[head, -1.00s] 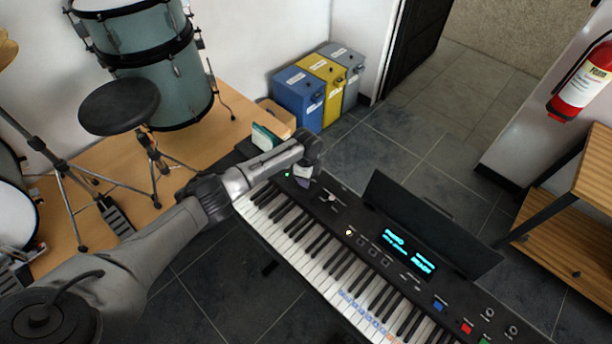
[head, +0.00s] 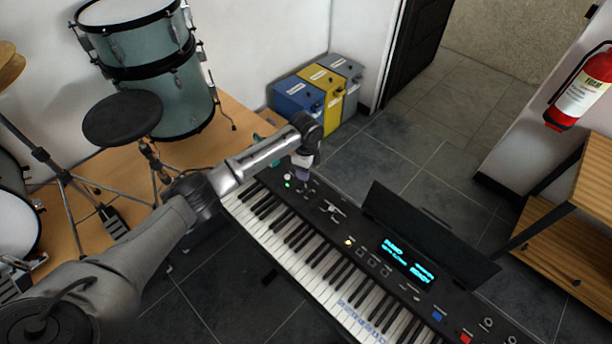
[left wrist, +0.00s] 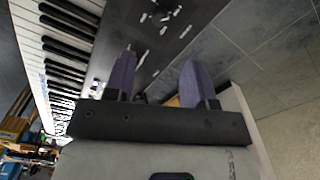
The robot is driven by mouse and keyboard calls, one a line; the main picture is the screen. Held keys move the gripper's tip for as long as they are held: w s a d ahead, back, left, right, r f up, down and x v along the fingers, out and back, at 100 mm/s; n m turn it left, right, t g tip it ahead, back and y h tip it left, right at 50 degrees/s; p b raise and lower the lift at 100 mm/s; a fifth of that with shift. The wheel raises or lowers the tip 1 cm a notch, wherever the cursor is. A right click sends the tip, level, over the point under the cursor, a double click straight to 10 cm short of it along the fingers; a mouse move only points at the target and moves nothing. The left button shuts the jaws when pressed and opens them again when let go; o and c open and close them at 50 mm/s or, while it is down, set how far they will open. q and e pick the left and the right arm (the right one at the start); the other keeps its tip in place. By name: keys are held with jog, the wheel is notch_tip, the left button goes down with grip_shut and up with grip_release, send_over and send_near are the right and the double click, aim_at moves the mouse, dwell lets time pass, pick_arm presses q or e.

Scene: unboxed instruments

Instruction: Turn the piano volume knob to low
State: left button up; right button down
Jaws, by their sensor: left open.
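The piano (head: 325,222) is a black electronic keyboard running from the middle to the lower right of the head view. A small round pale knob (head: 287,176) sits at the far left end of its control panel, beside a green light. I cannot read its marking or setting. My left gripper (head: 303,174) is over that end of the panel, just right of the knob, pointing down. In the left wrist view its two purple fingers (left wrist: 160,80) are apart with nothing between them. The piano panel (left wrist: 125,30) and keys lie beyond them. My right gripper is not in view.
A music stand plate (head: 430,235) rises from the piano's rear edge. Blue, yellow and grey bins (head: 322,92) stand behind its left end. A stool (head: 122,117) and drums stand on a wooden platform at the left. Tiled floor (head: 425,135) behind the piano is clear.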

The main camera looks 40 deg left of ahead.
pick_arm(q)
jog(key=shift+r, duration=1.65)
